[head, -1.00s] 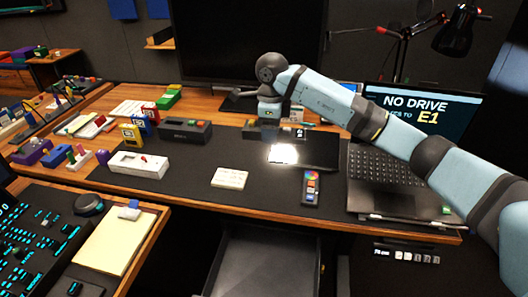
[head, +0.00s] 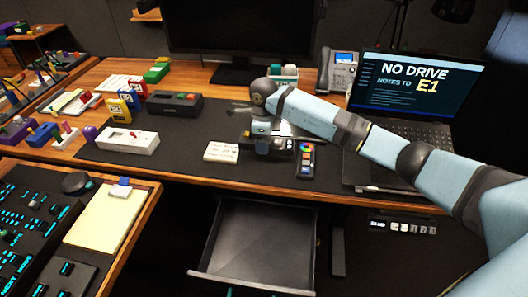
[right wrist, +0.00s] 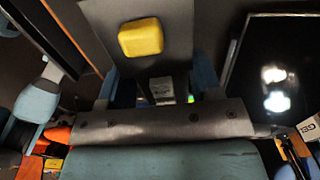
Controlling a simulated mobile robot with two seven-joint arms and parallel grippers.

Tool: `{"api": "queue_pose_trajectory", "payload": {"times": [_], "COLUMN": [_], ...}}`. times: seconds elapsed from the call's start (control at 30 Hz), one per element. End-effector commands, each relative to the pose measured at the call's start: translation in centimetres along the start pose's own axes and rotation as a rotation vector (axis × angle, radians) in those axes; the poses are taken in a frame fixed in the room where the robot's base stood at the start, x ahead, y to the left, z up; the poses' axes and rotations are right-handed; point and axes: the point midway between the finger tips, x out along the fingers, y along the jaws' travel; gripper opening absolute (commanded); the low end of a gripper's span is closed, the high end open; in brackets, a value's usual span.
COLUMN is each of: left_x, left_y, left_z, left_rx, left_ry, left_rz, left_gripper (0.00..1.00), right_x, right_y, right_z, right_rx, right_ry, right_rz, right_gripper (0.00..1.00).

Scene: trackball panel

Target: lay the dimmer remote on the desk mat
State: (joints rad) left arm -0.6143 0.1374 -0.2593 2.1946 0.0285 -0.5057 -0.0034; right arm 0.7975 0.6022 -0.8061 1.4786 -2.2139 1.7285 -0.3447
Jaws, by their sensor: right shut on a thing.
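The dark desk mat (head: 192,172) lies along the front of the wooden desk. My right gripper (head: 265,150) is low over its right-middle part, between a white keypad and a remote with coloured buttons. It is shut on a narrow dark grey thing (right wrist: 163,88), which I take to be the dimmer remote. In the head view the gripper mostly hides it. In the right wrist view it shows between the blue fingers, and I cannot tell whether it touches the mat.
The white keypad (head: 221,152) and coloured-button remote (head: 304,161) flank the gripper on the mat. The laptop (head: 418,85) stands to the right, and a dark box (head: 174,103) to the left. An open drawer (head: 258,245) juts out below the desk.

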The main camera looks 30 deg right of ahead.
Motion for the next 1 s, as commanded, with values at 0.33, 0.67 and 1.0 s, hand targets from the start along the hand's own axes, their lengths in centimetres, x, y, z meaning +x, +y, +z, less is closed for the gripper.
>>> {"api": "queue_pose_trajectory", "payload": {"times": [0.33, 0.67, 1.0], "left_x": [0.2, 0.2, 0.1], "left_y": [0.1, 0.2, 0.2], "left_z": [0.2, 0.2, 0.0], "left_rx": [-0.004, -0.004, -0.005], "left_ry": [0.006, 0.008, 0.012], "left_rz": [0.003, 0.006, 0.007], "left_gripper": [0.43, 0.43, 0.43], "right_x": [4.2, 4.5, 4.6], "right_y": [0.0, 0.0, 0.0], "right_z": [0.0, 0.0, 0.0], "right_rx": [0.000, -0.001, -0.001], "right_ry": [-0.001, 0.000, 0.000], "right_rz": [0.000, -0.001, -0.001], "right_gripper": [0.33, 0.33, 0.84]}}
